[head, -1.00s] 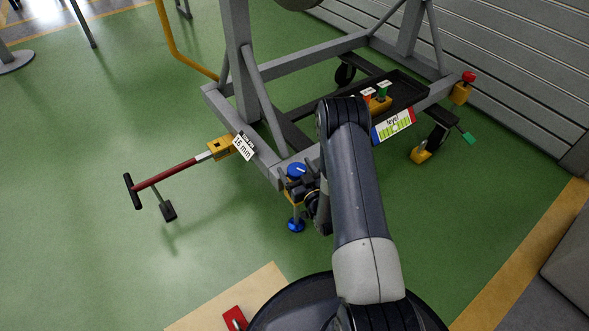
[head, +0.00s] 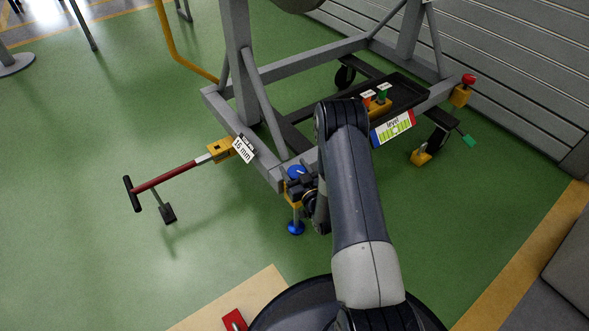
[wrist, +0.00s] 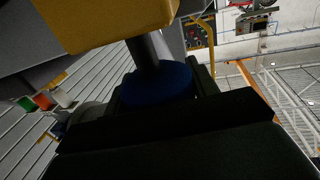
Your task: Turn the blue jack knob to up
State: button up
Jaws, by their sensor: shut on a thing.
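The blue jack knob (head: 296,171) sits on top of the jack at the near corner of the grey stand, partly covered by my gripper. My gripper (head: 297,185) is at the knob from the right, shut on it. In the wrist view the blue knob (wrist: 157,84) lies between the dark fingers, with a grey shaft joining it to the yellow jack body (wrist: 100,18). The jack's blue foot (head: 296,228) is near the floor below. The knob's marking is too small to read here.
A red tow handle (head: 165,178) sticks out left from a yellow bracket with a "15 mm" tag (head: 243,150). A red knob (head: 468,79) tops another corner. Green floor lies open at left.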

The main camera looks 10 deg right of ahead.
jog(key=shift+n+y+b, duration=0.3)
jog(key=shift+y, duration=0.2)
jog(key=n+g+y, duration=0.1)
jog(key=y, duration=0.1)
jog(key=n+y+b, duration=0.1)
jog(key=shift+a+f+n+g+y, duration=0.1)
jog(key=shift+n+g+y, duration=0.2)
jog(key=shift+g+y, duration=0.1)
jog(key=n+g+y, duration=0.1)
jog(key=g+y, duration=0.1)
jog(key=n+g+y, duration=0.3)
jog(key=n+y, duration=0.1)
jog(key=shift+s+a+g+b, duration=0.3)
jog(key=shift+g+b, duration=0.05)
jog(key=shift+g, duration=0.05)
jog(key=n+g+y, duration=0.1)
jog(key=g, duration=0.1)
jog(key=n+g+y, duration=0.1)
jog(key=n+g, duration=0.3)
jog(key=shift+s+a+g+y, duration=0.2)
jog(key=shift+s+g+y, duration=0.1)
jog(key=shift+s+y, duration=0.1)
jog(key=n+g, duration=0.1)
jog(key=g, duration=0.1)
jog(key=n+g, duration=0.2)
jog(key=g, duration=0.1)
jog(key=n+g, duration=0.2)
jog(key=g, duration=0.1)
jog(key=shift+s, duration=0.4)
